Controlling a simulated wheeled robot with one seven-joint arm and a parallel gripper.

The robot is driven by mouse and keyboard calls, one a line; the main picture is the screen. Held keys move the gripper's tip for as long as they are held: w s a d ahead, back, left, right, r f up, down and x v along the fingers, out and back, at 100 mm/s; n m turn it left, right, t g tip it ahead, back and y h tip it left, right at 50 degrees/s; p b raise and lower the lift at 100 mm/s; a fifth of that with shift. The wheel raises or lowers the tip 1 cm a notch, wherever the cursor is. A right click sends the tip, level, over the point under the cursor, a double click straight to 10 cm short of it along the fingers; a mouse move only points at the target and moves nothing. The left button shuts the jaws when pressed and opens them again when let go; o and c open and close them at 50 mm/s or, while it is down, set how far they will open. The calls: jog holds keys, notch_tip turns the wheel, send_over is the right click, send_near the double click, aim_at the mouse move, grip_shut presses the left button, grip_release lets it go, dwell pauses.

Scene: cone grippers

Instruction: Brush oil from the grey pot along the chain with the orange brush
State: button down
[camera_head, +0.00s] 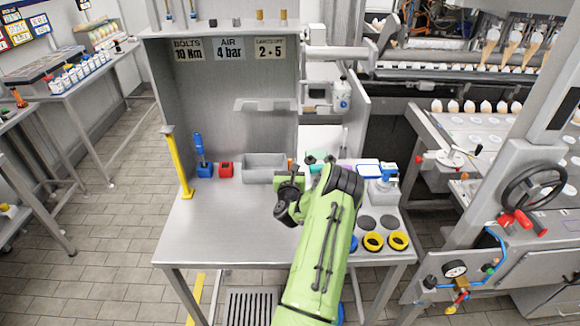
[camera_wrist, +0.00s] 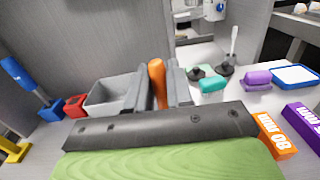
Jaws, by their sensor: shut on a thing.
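The orange brush (camera_wrist: 156,82) shows in the wrist view as an upright, rounded orange handle between the two fingers of my gripper (camera_wrist: 159,92). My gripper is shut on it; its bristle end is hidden. In the head view a small orange part of the brush (camera_head: 290,163) shows just beyond my gripper (camera_head: 289,181), above the back of the steel table. I cannot make out the grey pot for sure; small dark round things (camera_wrist: 224,71) stand to the right of the fingers in the wrist view. I cannot pick out the chain.
A grey bin (camera_head: 264,167), a red block (camera_head: 226,169) and a blue holder (camera_head: 205,170) stand along the back of the table (camera_head: 215,230). The table's left front is clear.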

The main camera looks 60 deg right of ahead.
jog(key=shift+f+b, duration=0.45)
jog(key=shift+f, duration=0.2)
dwell(1.2)
